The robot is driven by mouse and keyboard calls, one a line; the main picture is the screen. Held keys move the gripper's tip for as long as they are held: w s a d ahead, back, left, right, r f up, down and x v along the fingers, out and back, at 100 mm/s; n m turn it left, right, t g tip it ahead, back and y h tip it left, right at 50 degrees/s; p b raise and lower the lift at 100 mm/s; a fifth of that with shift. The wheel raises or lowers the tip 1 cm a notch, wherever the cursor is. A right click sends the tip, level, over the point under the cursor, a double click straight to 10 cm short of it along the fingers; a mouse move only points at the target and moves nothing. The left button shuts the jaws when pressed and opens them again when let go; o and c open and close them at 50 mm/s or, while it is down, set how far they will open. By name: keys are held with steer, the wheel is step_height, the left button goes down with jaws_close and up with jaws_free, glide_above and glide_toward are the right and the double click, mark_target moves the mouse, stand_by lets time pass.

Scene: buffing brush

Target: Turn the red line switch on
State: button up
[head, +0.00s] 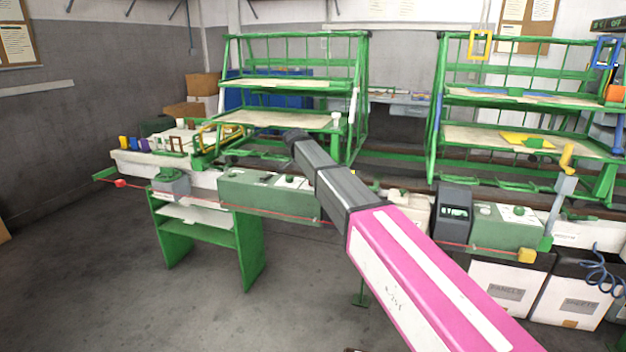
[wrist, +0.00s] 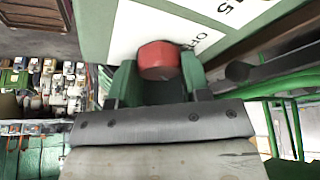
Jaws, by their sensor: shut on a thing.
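The red switch (wrist: 159,54) shows in the wrist view as a small red knob near the top middle. It stands by a white label with black lettering, partly cut off. My gripper (wrist: 160,75) has its two green fingers on either side of the knob, shut on it. The lower part of the switch and its base are hidden by the fingers and the dark part between them. In the head view my pink and grey arm reaches toward the long green and white machine (head: 262,192); I cannot make out the gripper or the switch there.
A thin red line runs along the machine's front. Green racks (head: 291,84) with shelves stand behind it. A green stand (head: 176,236) is under its left part, and white bins (head: 506,287) are at the lower right. The grey floor at left is open.

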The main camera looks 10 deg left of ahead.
steer(key=shift+m, duration=0.4)
steer(key=o, duration=0.9)
steer(key=v, duration=1.1)
steer(key=shift+w, duration=0.15)
steer(key=shift+f, duration=0.1)
